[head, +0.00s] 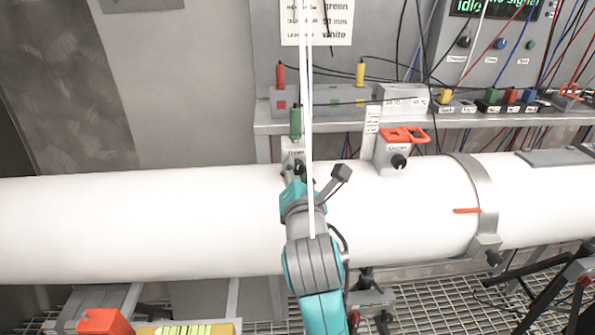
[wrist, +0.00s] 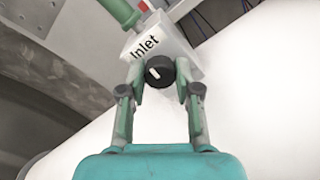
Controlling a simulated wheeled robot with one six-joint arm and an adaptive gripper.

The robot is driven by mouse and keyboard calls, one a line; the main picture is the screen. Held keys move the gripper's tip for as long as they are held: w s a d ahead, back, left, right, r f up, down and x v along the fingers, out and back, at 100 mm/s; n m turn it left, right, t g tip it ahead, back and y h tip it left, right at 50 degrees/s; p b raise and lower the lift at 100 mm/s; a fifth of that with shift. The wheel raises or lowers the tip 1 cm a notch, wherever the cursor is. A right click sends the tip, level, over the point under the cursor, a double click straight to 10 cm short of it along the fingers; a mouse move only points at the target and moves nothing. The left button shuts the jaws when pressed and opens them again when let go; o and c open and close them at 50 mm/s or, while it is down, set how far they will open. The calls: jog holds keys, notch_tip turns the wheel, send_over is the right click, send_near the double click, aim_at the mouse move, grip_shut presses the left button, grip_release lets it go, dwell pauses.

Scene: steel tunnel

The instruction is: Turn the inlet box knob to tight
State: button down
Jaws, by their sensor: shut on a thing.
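The inlet box (wrist: 152,42) is a light box with the label "Inlet" on its face, seen tilted in the wrist view. Its black round knob (wrist: 159,72) has a white pointer mark. My gripper (wrist: 160,80) has its two fingers on either side of the knob, shut on it. In the head view the inlet box (head: 292,152) sits on top of the large white pipe (head: 150,215), and my gripper (head: 298,175) is at its front. There the knob is mostly hidden by my arm. A green-handled part (head: 295,122) stands up from the inlet box.
A second box with a black knob and red-orange clips (head: 398,150) sits on the pipe to the right. A metal clamp band (head: 478,195) circles the pipe. A shelf (head: 460,122) behind holds boxes with coloured plugs. Thin cables hang above, and a white one crosses in front of my arm.

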jog(key=m, duration=1.8)
jog(key=shift+m, duration=0.3)
jog(key=m, duration=1.2)
jog(key=shift+m, duration=2.1)
